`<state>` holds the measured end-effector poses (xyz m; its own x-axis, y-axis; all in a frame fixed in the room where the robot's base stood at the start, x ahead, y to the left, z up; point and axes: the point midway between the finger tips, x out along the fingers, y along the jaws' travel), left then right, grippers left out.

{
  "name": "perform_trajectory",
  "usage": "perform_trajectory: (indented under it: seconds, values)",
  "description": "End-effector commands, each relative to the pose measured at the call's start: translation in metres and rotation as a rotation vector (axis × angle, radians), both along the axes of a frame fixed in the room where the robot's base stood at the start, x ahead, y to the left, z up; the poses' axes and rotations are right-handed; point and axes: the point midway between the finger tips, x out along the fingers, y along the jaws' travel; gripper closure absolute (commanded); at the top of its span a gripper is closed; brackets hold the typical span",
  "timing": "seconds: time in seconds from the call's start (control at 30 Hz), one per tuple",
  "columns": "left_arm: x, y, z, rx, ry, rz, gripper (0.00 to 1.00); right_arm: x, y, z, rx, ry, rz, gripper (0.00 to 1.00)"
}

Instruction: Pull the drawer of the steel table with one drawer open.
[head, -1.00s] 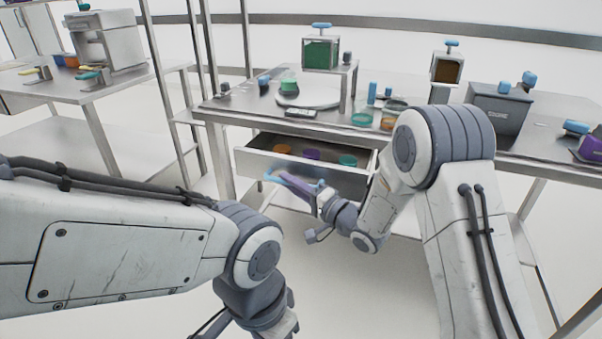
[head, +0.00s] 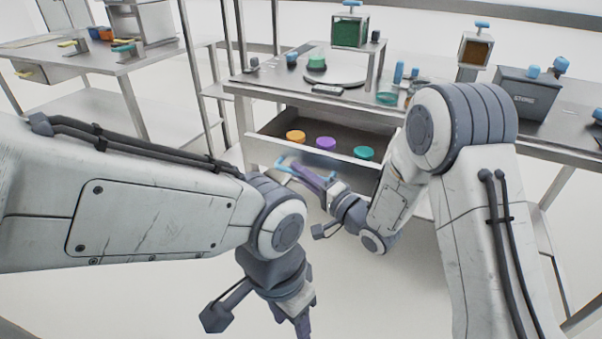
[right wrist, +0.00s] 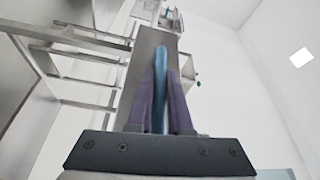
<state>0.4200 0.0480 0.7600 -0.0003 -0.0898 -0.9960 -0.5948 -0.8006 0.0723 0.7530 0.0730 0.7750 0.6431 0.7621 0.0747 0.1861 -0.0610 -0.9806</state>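The steel table (head: 300,95) stands ahead, and its single drawer (head: 262,142) is pulled out. Orange (head: 295,137), purple (head: 326,144) and teal (head: 363,153) round pieces show inside it. A blue handle (head: 283,163) is on the drawer front; it also shows in the right wrist view (right wrist: 160,85). My right gripper (head: 298,170) is at the handle, its purple fingers closed on either side of the blue bar. My right forearm hides part of the drawer's right end. My left gripper (head: 298,318) hangs low at the bottom edge, away from the drawer, its fingertips mostly cut off.
The tabletop holds a green container (head: 350,31) on a stand, a round plate (head: 335,76), a brown-filled container (head: 475,50) and a grey box (head: 525,95). A second steel table (head: 85,62) and shelf posts are at the left. The floor below the drawer is clear.

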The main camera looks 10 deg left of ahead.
Motion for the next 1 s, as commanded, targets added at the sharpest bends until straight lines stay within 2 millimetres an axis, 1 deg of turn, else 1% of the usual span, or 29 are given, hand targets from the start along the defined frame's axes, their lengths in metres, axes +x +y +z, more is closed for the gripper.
perform_trajectory:
  seconds: [0.03, 0.07, 0.37, 0.47, 0.57, 0.8, 1.0]
  values:
    - [0.0, 0.0, 0.0, 0.0, 0.0, 0.0, 0.5, 0.0, 0.0, -0.001, -0.001, 0.002, 0.002, 0.64]
    - [0.0, 0.0, 0.0, 0.0, 0.0, 0.0, 0.5, 0.0, 0.0, -0.001, -0.001, 0.002, 0.002, 0.53]
    - [0.0, 0.0, 0.0, 0.0, 0.0, 0.0, 0.5, 0.0, 0.001, 0.0, 0.0, 0.001, 0.002, 0.53]
    - [0.0, 0.0, 0.001, 0.0, 0.0, 0.0, 0.5, -0.003, -0.003, -0.001, -0.001, 0.002, 0.001, 0.53]
    - [0.0, 0.0, 0.002, 0.0, 0.0, 0.0, 0.5, -0.011, -0.013, -0.002, -0.001, 0.005, -0.001, 0.53]
    - [0.0, 0.0, 0.006, 0.0, 0.0, 0.0, 0.5, -0.042, -0.051, -0.006, -0.001, 0.006, -0.004, 0.53]
    - [0.0, 0.0, 0.007, 0.0, 0.0, 0.0, 0.5, -0.061, -0.073, -0.008, 0.0, 0.003, -0.001, 0.53]
